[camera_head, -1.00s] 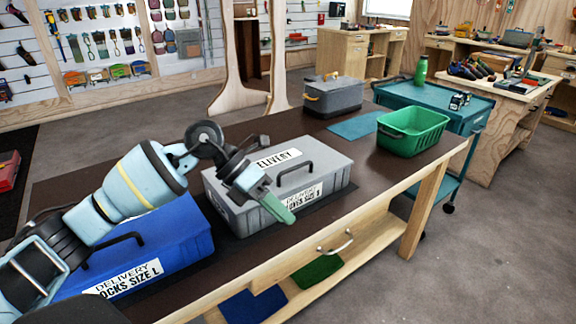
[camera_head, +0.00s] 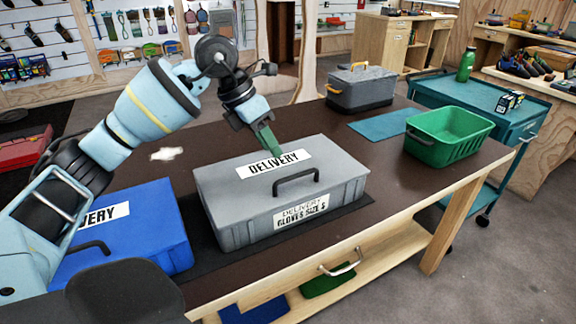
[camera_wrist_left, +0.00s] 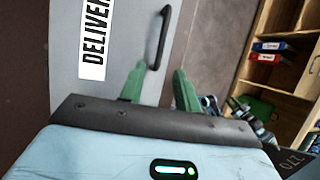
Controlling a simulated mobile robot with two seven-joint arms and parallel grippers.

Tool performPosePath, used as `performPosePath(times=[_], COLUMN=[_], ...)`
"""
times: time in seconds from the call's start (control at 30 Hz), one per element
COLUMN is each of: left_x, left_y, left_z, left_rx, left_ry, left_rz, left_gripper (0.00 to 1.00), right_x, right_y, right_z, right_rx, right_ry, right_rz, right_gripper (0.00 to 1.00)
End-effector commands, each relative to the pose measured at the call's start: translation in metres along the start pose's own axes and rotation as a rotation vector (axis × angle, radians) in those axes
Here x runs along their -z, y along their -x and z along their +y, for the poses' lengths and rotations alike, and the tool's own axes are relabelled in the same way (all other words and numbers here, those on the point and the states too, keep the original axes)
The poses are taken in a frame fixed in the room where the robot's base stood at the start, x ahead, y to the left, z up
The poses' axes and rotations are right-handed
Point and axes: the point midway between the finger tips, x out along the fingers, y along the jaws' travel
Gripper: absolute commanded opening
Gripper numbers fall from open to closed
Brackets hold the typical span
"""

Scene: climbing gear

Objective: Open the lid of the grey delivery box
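The grey delivery box (camera_head: 230,217) stands on the dark table with its lid (camera_head: 237,190) shut. The lid has a dark handle (camera_head: 296,182) near its front edge and a DELIVERY label (camera_head: 273,163). My left gripper (camera_head: 274,153) hangs over the back part of the lid, behind the handle. In the left wrist view its two green fingers (camera_wrist_left: 160,80) are apart with nothing held. The handle (camera_wrist_left: 159,38) shows ahead of them, and the label (camera_wrist_left: 95,40) lies to its left. Whether a fingertip touches the lid, I cannot tell. My right gripper is out of view.
A blue delivery box (camera_head: 155,223) stands left of the grey one. A green basket (camera_head: 448,138) is to the right, and a grey toolbox (camera_head: 360,92) and a teal mat (camera_head: 385,122) are behind.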

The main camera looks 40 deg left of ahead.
Motion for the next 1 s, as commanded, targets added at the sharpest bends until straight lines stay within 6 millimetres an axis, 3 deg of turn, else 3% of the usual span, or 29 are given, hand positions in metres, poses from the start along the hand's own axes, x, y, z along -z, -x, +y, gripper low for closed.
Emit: performPosePath(times=[0.17,0.5,0.93,1.0], left_x=[0.001,0.000,0.000,0.000], left_y=[-0.020,-0.067,-0.077,-0.077], left_z=[-0.001,-0.001,-0.001,-0.001], left_rx=[0.004,0.004,0.002,0.002], left_ry=[-0.001,-0.002,-0.002,-0.002], left_rz=[0.004,0.002,0.000,0.000], left_gripper=[0.33,0.33,0.33,0.25], right_x=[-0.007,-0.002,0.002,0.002], right_y=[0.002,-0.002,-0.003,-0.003], right_z=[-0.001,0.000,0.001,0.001], right_rx=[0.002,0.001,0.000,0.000], right_ry=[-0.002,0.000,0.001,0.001], right_rz=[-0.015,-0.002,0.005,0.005], right_gripper=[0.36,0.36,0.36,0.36])
